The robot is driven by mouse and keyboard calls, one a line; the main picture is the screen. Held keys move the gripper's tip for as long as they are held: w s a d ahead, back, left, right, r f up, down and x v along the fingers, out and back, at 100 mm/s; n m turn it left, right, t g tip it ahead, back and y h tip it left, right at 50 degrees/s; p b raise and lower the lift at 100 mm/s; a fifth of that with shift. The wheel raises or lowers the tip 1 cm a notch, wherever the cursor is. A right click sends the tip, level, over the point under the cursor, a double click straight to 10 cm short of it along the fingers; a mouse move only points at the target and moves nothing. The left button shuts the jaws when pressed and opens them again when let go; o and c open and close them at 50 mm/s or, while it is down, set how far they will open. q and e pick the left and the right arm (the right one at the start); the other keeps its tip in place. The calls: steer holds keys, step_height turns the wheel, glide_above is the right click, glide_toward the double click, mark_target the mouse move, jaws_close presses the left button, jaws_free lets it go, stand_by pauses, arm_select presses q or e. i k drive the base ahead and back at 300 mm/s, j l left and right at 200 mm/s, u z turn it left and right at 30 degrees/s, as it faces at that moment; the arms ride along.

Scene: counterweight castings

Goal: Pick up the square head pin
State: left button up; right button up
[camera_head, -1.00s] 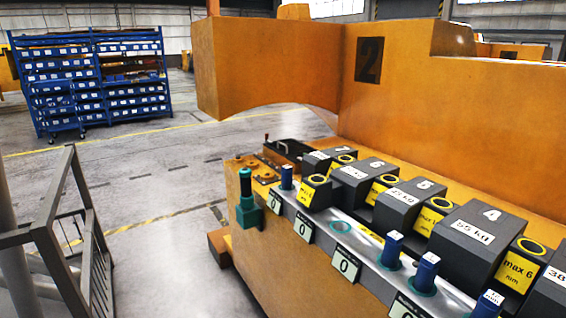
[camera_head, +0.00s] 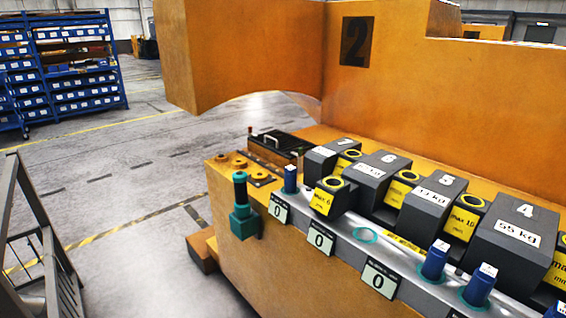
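Several blue pins with square heads and pale tops stand upright along the grey metal rail (camera_head: 335,228). One blue pin (camera_head: 290,180) is at the far end of the rail. Another blue pin (camera_head: 435,260) is nearer, with a third blue pin (camera_head: 480,286) close beside it. A further one is cut off at the lower right edge. I cannot tell which of them the task means. A teal ring (camera_head: 364,235) on the rail has no pin in it. Neither of my grippers is in view.
Dark weight blocks (camera_head: 435,200) and yellow-labelled blocks (camera_head: 330,197) line the orange casting behind the rail. A teal round-topped fixture (camera_head: 242,208) sits at its left end. A grey railing (camera_head: 40,230) stands at left. Open floor lies between them; blue shelving (camera_head: 75,65) is beyond.

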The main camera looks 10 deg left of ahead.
mark_target(482, 281)
steer(key=i+j, duration=0.3)
steer(key=i+j+z, duration=0.15)
steer(key=i+j, duration=0.15)
steer(key=j, duration=0.2)
steer(key=i+j, duration=0.25)
steer(key=j, duration=0.15)
steer(key=k, duration=0.3)
steer(key=i+z, duration=0.15)
steer(key=z, duration=0.25)
steer(key=i+j+z, duration=0.1)
steer(key=z, duration=1.45)
steer(key=k+l, duration=0.1)
steer(key=l, duration=0.25)
steer(key=z, duration=0.05)
